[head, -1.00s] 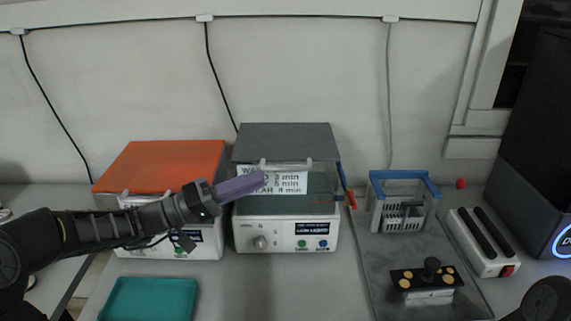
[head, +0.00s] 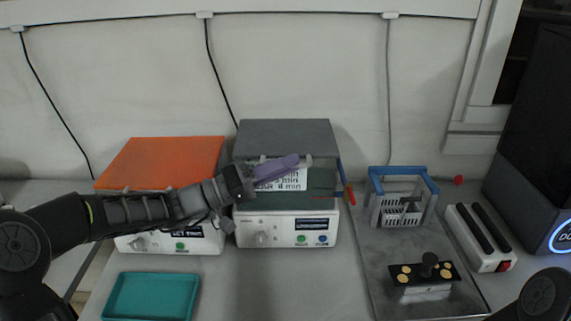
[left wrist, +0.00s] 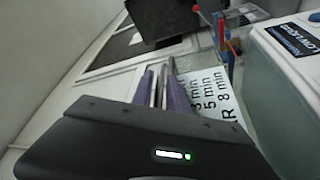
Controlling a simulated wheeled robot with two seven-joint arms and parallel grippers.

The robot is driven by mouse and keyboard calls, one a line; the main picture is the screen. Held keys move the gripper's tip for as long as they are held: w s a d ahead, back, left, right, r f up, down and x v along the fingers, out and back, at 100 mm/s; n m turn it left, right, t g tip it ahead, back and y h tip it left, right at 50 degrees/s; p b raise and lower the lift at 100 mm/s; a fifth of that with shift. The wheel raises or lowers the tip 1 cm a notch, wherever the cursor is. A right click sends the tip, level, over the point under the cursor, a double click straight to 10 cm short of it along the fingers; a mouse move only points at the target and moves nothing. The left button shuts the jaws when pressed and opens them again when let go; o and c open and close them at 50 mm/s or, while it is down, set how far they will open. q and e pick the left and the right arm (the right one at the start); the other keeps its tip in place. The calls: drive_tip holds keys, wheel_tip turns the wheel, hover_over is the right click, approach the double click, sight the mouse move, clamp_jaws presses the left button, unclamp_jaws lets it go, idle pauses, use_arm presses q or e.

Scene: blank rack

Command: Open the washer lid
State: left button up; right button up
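The washer is a white box (head: 286,223) with a dark grey lid (head: 288,136), a knob and two buttons, centre in the head view. A pale bar handle (head: 309,160) runs across the lid front. My left gripper (head: 288,161) has purple fingers and lies at this handle, covering part of it. In the left wrist view the fingers (left wrist: 163,88) stand apart with a pale strip between them. My right gripper is out of view.
An orange-lidded machine (head: 165,160) stands left, partly behind my left arm. A teal tray (head: 151,297) is in front. To the right are a blue-handled rack (head: 402,200), a black plate with gold discs (head: 425,273), and a white slotted device (head: 480,238). The wall is close behind.

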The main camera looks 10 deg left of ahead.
use_arm(q)
drive_tip(key=shift+c, duration=0.6)
clamp_jaws()
idle(0.8)
